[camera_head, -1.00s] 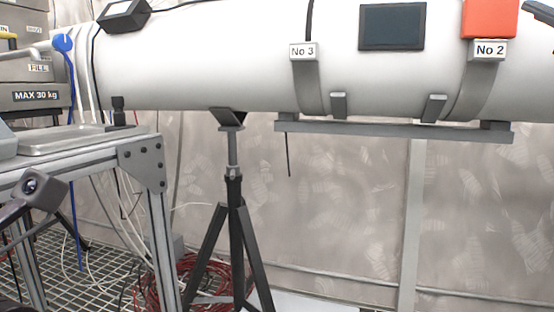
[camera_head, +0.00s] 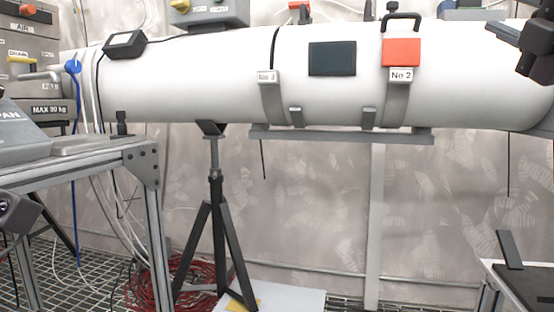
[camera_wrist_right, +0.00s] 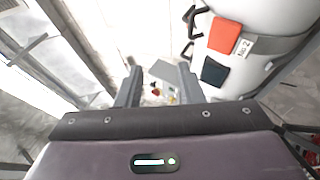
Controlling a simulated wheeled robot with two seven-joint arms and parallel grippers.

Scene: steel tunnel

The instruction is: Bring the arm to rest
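My right gripper (camera_wrist_right: 160,78) is open and empty in the right wrist view, its two fingers apart. Part of it (camera_head: 530,45) shows at the upper right edge of the head view, in front of the white tube's right end. A dark part of what looks like my left arm (camera_head: 16,213) shows at the left edge, below the table top; its fingers cannot be made out.
A white tube (camera_head: 200,80) with an orange box (camera_head: 401,52) and a dark screen (camera_head: 332,59) spans the back. A black tripod (camera_head: 216,225) stands under it. A metal-framed table (camera_head: 140,155) is at left, another table (camera_head: 510,285) at lower right.

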